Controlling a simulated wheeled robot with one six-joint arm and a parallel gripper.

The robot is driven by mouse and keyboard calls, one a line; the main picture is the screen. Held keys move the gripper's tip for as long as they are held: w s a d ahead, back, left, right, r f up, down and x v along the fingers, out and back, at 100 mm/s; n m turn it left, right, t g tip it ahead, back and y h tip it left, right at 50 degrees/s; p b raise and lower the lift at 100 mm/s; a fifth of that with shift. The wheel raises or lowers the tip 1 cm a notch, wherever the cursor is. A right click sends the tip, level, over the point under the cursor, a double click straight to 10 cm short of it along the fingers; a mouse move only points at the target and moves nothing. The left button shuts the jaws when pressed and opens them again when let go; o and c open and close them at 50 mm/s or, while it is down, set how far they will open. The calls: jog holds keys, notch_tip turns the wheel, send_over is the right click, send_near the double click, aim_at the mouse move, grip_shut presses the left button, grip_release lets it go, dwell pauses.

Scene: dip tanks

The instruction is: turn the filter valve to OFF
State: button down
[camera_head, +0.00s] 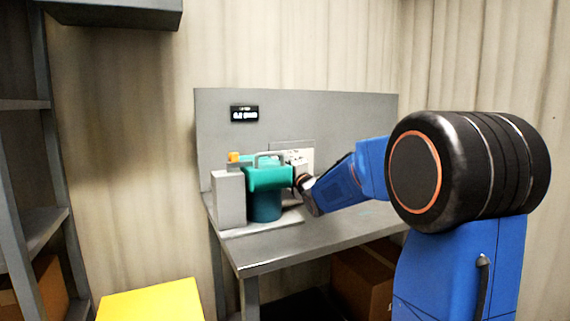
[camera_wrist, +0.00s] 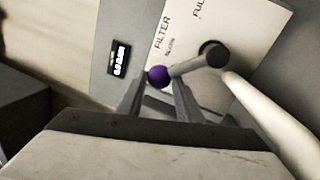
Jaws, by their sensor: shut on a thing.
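In the wrist view the filter valve's grey lever (camera_wrist: 190,64) runs from a dark round pivot (camera_wrist: 212,53) to a purple ball knob (camera_wrist: 158,76). The white label plate (camera_wrist: 235,22) behind it reads FILTER, with smaller text below that I cannot read. Part of another word, "FUL", shows near its top edge. No OFF mark is readable. My gripper (camera_wrist: 160,88) has its two grey fingers on either side of the knob, shut on it. In the head view my gripper (camera_head: 302,186) reaches the right side of the teal filter unit (camera_head: 268,178), and the lever is hidden.
A small lit display (camera_head: 244,114) is on the grey back panel (camera_head: 340,115). A grey block (camera_head: 229,200) stands left of the filter unit. A pale pipe (camera_wrist: 270,120) runs close beside my fingers. The bench (camera_head: 290,250) is clear in front. A yellow surface (camera_head: 152,302) is at lower left.

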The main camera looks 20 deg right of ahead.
jog(key=shift+d+f, duration=0.15)
jog(key=shift+f, duration=0.05)
jog(key=c, duration=1.6)
grip_release()
jog(key=o, duration=0.3)
jog(key=shift+d, duration=0.15)
jog(key=shift+r, duration=0.1)
jog(key=shift+s, duration=0.15)
jog(key=s+f, duration=0.3)
jog(key=s, duration=1.4)
jog(key=shift+d+f, duration=0.2)
